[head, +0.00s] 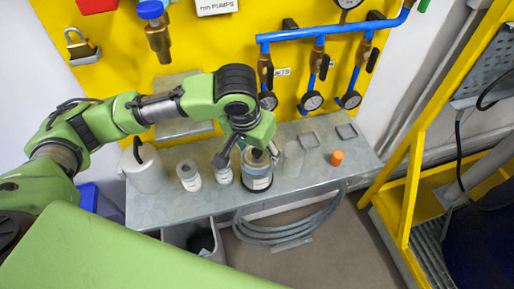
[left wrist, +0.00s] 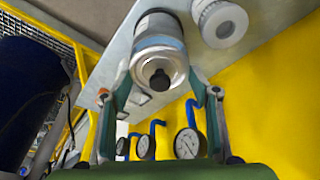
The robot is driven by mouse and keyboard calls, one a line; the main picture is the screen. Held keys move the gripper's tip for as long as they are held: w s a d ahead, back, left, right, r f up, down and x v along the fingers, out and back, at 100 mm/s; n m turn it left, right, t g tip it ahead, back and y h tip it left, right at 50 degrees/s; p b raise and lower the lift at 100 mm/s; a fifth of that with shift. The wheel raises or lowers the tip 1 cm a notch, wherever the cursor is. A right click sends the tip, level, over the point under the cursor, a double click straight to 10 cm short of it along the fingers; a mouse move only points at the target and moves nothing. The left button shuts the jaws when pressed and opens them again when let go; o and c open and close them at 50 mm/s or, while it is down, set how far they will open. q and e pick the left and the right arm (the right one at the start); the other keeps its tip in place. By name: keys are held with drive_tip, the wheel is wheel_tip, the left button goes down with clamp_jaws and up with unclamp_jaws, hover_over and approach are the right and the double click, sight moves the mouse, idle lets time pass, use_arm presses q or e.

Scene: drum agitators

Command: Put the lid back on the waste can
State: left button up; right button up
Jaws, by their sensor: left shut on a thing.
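The waste can (head: 258,182), a pale can with a label and a dark base, stands on the grey metal bench. In the left wrist view the can (left wrist: 158,22) shows behind a silvery lid (left wrist: 170,67) with a black knob. My left gripper (head: 248,150) is over the can, pointing down. In the left wrist view its fingers (left wrist: 160,72) are on both sides of the lid, shut on it. The lid is in line with the can's top; I cannot tell whether it is seated. In the head view the gripper partly hides the lid. My right gripper is not in view.
The bench (head: 310,180) also bears a white jug (head: 145,168), white bottles (head: 189,176), a translucent cylinder (head: 292,158) and an orange item (head: 337,157). Blue pipes with gauges (head: 312,100) are on the yellow wall behind. A yellow frame (head: 408,180) stands at right.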

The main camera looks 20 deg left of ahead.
use_arm(q)
drive_tip(key=shift+f+p, duration=0.15)
drive_tip(key=shift+p, duration=0.35)
idle(0.8)
drive_tip(key=shift+p, duration=0.65)
idle(0.4)
idle(0.3)
drive_tip(key=o, duration=1.5)
drive_tip(key=shift+c, duration=0.2)
drive_tip(key=shift+r+p, duration=3.5)
drive_tip(key=shift+p, duration=1)
